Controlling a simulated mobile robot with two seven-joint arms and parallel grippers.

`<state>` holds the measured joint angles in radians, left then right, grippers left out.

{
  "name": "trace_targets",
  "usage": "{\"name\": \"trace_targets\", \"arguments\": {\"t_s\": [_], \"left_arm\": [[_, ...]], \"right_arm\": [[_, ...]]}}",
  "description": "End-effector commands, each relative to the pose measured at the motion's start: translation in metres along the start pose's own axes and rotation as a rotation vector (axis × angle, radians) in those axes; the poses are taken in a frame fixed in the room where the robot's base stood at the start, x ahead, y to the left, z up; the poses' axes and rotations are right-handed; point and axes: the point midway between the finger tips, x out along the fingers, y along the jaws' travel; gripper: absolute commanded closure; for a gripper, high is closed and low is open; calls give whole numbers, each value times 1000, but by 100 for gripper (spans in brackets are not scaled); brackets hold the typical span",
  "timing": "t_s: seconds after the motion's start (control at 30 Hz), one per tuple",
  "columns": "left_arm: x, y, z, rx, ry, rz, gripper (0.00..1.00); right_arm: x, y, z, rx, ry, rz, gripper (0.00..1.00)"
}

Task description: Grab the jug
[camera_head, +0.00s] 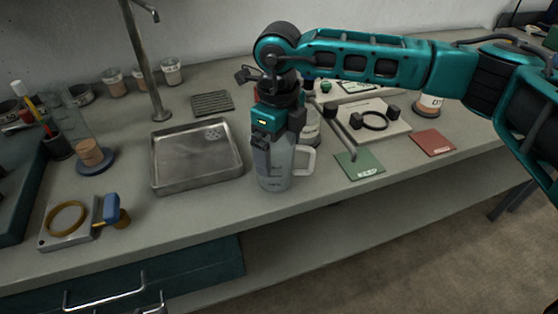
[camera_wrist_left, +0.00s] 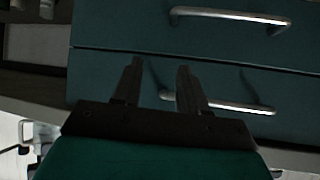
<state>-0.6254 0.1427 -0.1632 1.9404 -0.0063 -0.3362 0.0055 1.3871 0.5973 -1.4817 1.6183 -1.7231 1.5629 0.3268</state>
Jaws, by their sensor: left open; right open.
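The jug (camera_head: 277,180) is a pale grey translucent vessel with a handle on its right side. It stands upright on the bench near the front edge, just right of the metal sink. My right gripper (camera_head: 268,150) comes down from above at the jug's upper part and is open. One dark finger overlaps the jug's left upper side. The jug's top is hidden behind the gripper, and I cannot tell whether the fingers touch it. My left gripper (camera_wrist_left: 158,85) is open and empty in the left wrist view, in front of teal drawers.
The steel sink (camera_head: 197,184) with its tall tap (camera_head: 148,70) lies left of the jug. A bottle (camera_head: 311,128) stands close behind the jug. A green mat (camera_head: 360,165) and a red mat (camera_head: 432,142) lie to the right. Drawer handles (camera_wrist_left: 230,17) stick out near my left gripper.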

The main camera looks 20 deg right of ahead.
Motion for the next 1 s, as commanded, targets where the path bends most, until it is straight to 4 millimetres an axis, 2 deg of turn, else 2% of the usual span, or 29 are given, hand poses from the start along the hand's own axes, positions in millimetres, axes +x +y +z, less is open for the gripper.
{"name": "trace_targets", "arguments": {"t_s": [0.27,0.8,1.0], "left_arm": [[0,0,0,0,1,0,57],[0,0,0,0,1,-1,57],[0,0,-1,0,1,-1,57]], "right_arm": [[3,0,0,-1,0,0,1],[2,0,0,-1,0,0,53],[2,0,0,-1,-1,0,53]]}}
